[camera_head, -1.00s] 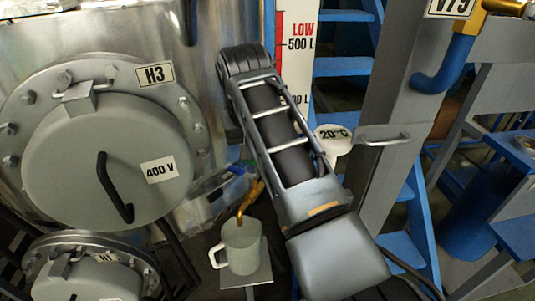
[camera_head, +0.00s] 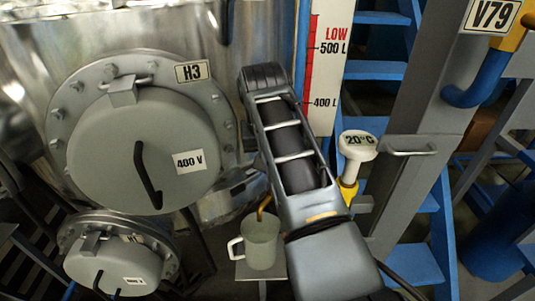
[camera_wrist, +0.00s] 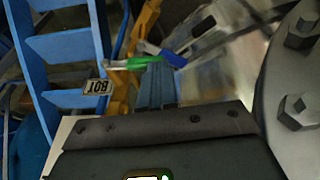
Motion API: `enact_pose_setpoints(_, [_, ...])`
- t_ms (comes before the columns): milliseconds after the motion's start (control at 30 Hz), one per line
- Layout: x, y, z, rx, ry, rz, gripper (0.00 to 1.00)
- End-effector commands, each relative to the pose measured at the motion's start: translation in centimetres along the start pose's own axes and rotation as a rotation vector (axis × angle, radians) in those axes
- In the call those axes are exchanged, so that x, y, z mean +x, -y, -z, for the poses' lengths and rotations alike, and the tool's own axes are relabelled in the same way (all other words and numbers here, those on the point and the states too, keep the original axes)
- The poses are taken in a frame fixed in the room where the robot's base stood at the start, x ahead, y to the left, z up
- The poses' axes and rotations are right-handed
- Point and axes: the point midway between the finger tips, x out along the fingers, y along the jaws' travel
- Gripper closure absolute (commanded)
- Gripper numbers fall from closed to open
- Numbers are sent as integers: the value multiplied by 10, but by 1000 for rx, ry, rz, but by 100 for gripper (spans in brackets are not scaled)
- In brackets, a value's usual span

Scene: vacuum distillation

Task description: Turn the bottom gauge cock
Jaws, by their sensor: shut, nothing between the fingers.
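In the wrist view a tag reading BOT (camera_wrist: 97,87) hangs by a yellow pipe (camera_wrist: 118,82). Just right of it a green lever (camera_wrist: 130,63) lies nearly level, with a blue lever (camera_wrist: 165,54) beyond its right end. I cannot tell which lever belongs to the gauge cock. My gripper (camera_wrist: 157,72) is shut and empty, its blue-grey fingers just below the levers' meeting point. Contact with the levers cannot be told. In the head view my forearm hides the gripper and most of the cock area.
A large hatch (camera_head: 145,150) tagged H3 and a smaller hatch (camera_head: 115,262) are at left. A mug (camera_head: 260,243) stands on a small shelf below my arm. A level scale (camera_head: 322,70), a 20°C dial (camera_head: 358,145) and a grey post (camera_head: 415,130) are at right. Large bolts (camera_wrist: 298,108) stand close at right.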

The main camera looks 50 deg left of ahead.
Motion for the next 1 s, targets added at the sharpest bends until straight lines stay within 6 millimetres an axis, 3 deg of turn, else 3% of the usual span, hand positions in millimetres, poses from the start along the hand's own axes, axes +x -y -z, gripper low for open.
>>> enact_pose_setpoints(333, [-4,0,0,0,-1,1,100])
enact_pose_setpoints(733, [-63,0,0,0,-2,1,100])
enact_pose_setpoints(1000, [-78,0,0,0,-1,0,100])
